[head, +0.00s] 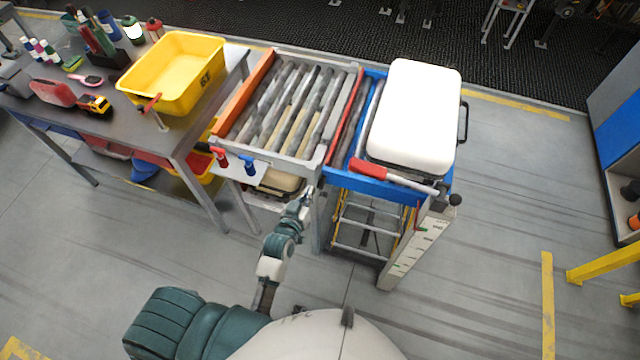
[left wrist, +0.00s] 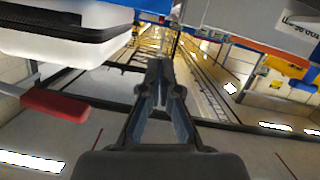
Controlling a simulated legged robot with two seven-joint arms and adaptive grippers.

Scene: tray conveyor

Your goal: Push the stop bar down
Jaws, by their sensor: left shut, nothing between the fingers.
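The roller conveyor (head: 270,153) has a plain grey bar (head: 341,115) across its right end, beside a dark red strip (head: 348,128); I take the grey bar as the stop bar, but its height is hard to tell. My left gripper (head: 306,194) is low in front of the conveyor's right front corner, apart from the bar. In the left wrist view my left gripper (left wrist: 158,82) shows its fingers together and empty. The bar cannot be made out there. My right gripper is not in view.
A blue-framed lift (head: 345,184) adjoins the conveyor and bears a white case (head: 415,110). A red-gripped lever (head: 385,173) crosses its front. Red (head: 219,156) and blue (head: 248,163) handles stick out from the conveyor front. A yellow bin (head: 208,92) stands on the left table.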

